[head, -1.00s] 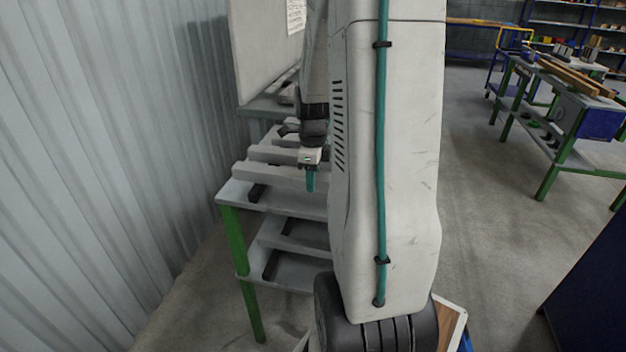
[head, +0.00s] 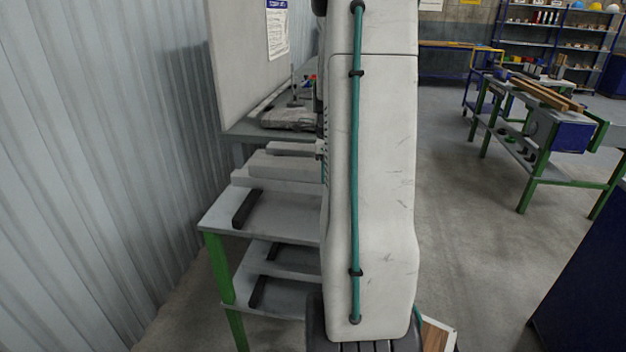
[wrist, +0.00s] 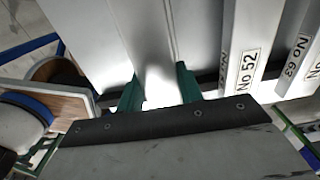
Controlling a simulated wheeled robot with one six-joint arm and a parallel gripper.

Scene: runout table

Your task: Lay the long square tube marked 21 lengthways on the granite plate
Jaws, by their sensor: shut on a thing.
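In the wrist view, my gripper (wrist: 160,90) has its two teal fingers closed on either side of a long pale grey tube (wrist: 157,45). The tube runs away from the fingers toward the top of the picture. No number shows on it from here. In the head view my arm hides the fingers; a grey bar (head: 290,148) ends at the arm's left edge, above the other tubes, and may be the held one. I cannot pick out the granite plate for certain.
Other square tubes lie on the green-legged runout table (head: 222,222), one marked No 52 (wrist: 245,70) and another ending in 63 (wrist: 297,50), close right of the held tube. A corrugated wall (head: 130,150) stands left. A bench (head: 545,110) stands right across open floor.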

